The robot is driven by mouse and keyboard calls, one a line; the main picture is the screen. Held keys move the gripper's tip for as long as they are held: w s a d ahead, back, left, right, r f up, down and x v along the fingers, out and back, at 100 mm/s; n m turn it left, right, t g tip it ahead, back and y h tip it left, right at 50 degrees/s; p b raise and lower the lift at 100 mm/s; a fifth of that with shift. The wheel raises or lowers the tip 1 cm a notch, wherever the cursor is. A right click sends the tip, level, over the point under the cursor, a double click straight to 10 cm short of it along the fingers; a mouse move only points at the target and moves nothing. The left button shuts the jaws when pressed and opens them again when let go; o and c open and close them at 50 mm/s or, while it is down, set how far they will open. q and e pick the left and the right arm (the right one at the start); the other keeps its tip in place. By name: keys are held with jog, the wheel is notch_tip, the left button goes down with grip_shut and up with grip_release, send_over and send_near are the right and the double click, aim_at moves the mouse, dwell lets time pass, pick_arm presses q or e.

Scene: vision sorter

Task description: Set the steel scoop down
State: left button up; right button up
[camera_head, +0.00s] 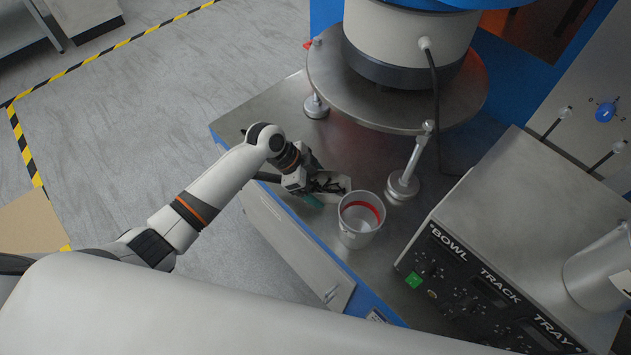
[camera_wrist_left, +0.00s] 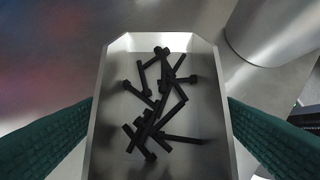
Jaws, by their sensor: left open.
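The steel scoop (camera_wrist_left: 205,112) is a shallow, open metal tray with several black bolts (camera_wrist_left: 152,125) lying in it. In the head view the scoop (camera_head: 342,184) is on or just above the steel table, beside the white cup. My left gripper (camera_head: 318,190) is open over the scoop and hides part of it. In the wrist view its two green fingers (camera_wrist_left: 160,120) lie on either side of the scoop. Whether they touch its sides is hard to tell. My right gripper is not in view.
A white cup (camera_head: 357,236) with a red band inside stands right of the scoop. The round bowl feeder plate (camera_head: 330,75) on metal feet is behind. A control box (camera_head: 500,210) marked BOWL, TRACK, TRAY is at right. The steel table (camera_head: 262,110) is bare at its back left.

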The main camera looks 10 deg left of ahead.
pick_arm(q)
jog(key=shift+a+r, duration=0.15)
jog(key=shift+r, duration=0.3)
jog(key=v, duration=1.1)
jog(key=shift+s+a+r, duration=0.1)
jog(key=shift+r, duration=0.1)
